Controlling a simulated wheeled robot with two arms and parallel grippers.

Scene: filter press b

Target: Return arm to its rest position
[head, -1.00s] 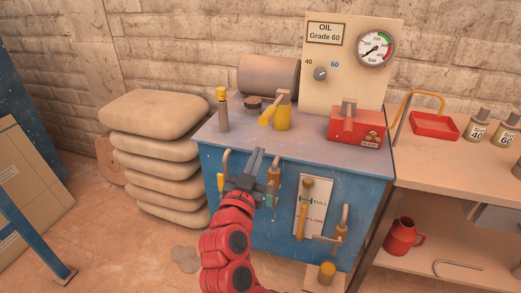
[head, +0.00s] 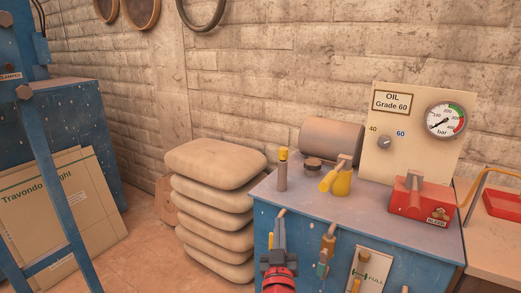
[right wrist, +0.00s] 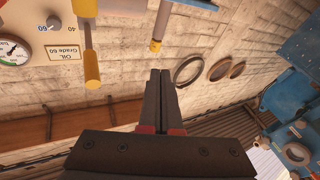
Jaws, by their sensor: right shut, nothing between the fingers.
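My right gripper (head: 280,236) points upward in front of the blue cabinet (head: 320,215), at the bottom of the head view. Its fingers are closed together and hold nothing. In the right wrist view the shut fingers (right wrist: 161,95) stand mid-picture, with nothing between them. The red wrist of my right arm shows just below the gripper in the head view. I cannot tell whether the gripper touches the cabinet front. My left gripper is not in view.
The cabinet carries a red bleed block (head: 420,200), a yellow-handled valve (head: 338,180), a yellow-capped post (head: 283,170) and an oil panel with gauge (head: 415,135). Stacked sacks (head: 215,165) stand to its left. A blue frame (head: 55,170) with boxes is farther left. Floor shows between.

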